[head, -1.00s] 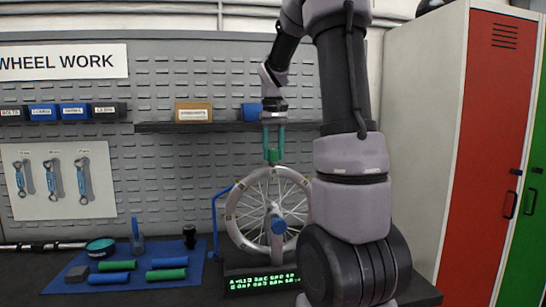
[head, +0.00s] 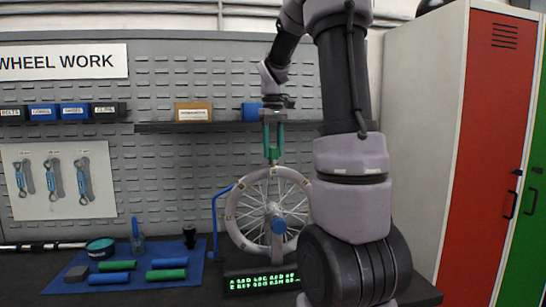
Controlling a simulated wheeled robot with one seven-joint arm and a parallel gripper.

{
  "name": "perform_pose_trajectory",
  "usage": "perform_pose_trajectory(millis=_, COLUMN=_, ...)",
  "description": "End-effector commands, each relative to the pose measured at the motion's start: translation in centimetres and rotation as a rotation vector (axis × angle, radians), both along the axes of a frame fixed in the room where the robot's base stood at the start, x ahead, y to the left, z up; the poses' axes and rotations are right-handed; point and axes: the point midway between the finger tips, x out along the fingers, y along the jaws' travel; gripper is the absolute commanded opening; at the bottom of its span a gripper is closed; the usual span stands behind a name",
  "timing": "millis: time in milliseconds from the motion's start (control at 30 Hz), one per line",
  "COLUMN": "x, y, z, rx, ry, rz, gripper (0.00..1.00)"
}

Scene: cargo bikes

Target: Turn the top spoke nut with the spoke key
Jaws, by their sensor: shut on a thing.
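My gripper (head: 273,148) points straight down above the top of the wheel rim. It is shut on a small green thing, which I take to be the spoke key (head: 273,155). The key's lower end is at or just above the top of the rim; I cannot tell whether it sits on the top spoke nut. The nut itself is too small to make out.
A blue crank handle (head: 215,215) rises left of the wheel. A lit green display (head: 261,282) stands in front of it. A blue mat (head: 215,277) with several blue and green cylinders lies to the left. A shelf (head: 160,127) runs behind my gripper.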

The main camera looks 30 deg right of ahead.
Motion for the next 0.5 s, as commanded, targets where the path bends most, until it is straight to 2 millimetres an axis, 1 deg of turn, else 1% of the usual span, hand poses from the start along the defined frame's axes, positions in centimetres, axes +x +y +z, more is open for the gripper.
perform_pose_trajectory(millis=200, x=0.01, y=-0.02, z=0.87, rx=-0.001, ry=-0.002, rz=0.000, gripper=0.00)
perform_pose_trajectory(millis=500, x=0.01, y=-0.01, z=1.01, rx=-0.001, ry=-0.002, rz=0.000, gripper=0.00)
